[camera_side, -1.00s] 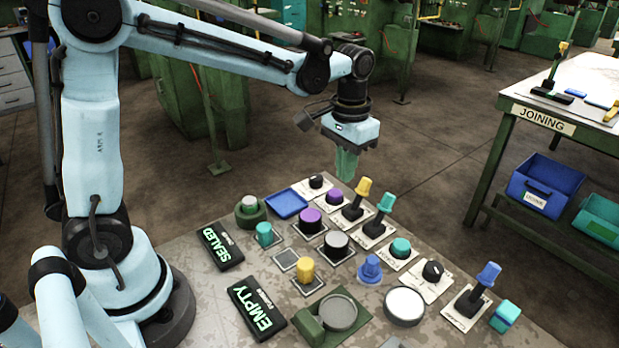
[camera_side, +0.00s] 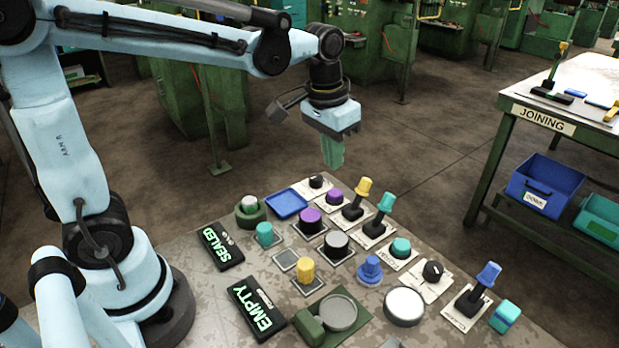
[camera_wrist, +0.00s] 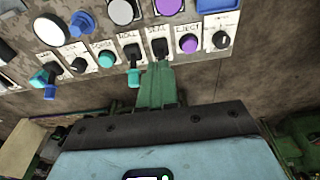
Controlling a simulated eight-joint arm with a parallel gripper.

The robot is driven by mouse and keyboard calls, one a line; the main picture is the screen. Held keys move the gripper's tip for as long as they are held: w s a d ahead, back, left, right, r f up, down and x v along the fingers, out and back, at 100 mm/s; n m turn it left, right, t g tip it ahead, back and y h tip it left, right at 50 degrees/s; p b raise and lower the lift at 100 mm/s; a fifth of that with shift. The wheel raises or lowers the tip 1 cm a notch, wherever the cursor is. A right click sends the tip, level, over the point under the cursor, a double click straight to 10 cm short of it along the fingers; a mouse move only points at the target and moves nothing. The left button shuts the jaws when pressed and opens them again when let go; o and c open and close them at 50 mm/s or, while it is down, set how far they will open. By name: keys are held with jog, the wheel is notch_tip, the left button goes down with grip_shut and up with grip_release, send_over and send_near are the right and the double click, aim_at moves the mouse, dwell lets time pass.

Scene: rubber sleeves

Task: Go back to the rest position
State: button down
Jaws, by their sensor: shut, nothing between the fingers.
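My gripper (camera_side: 332,152) has green fingers, shut with nothing between them. In the side view it hangs in the air above the far edge of the work table (camera_side: 215,290), pointing down, behind the black knob (camera_side: 316,182) and the blue tray (camera_side: 286,204). The fingers look apart from the controls.
The table holds buttons, levers and knobs, a yellow cylinder (camera_side: 304,270), a blue stepped piece (camera_side: 370,269), and signs reading SEALED (camera_side: 220,248) and EMPTY (camera_side: 257,310). A bench marked JOINING (camera_side: 543,119) stands at the right. Open floor lies behind the table.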

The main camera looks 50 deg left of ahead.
jog(key=s+a+f+t, duration=0.1)
jog(key=s+t, duration=0.4)
jog(key=s, duration=0.3)
jog(key=shift+s+a+f+t, duration=0.25)
jog(key=shift+s+a+t, duration=0.05)
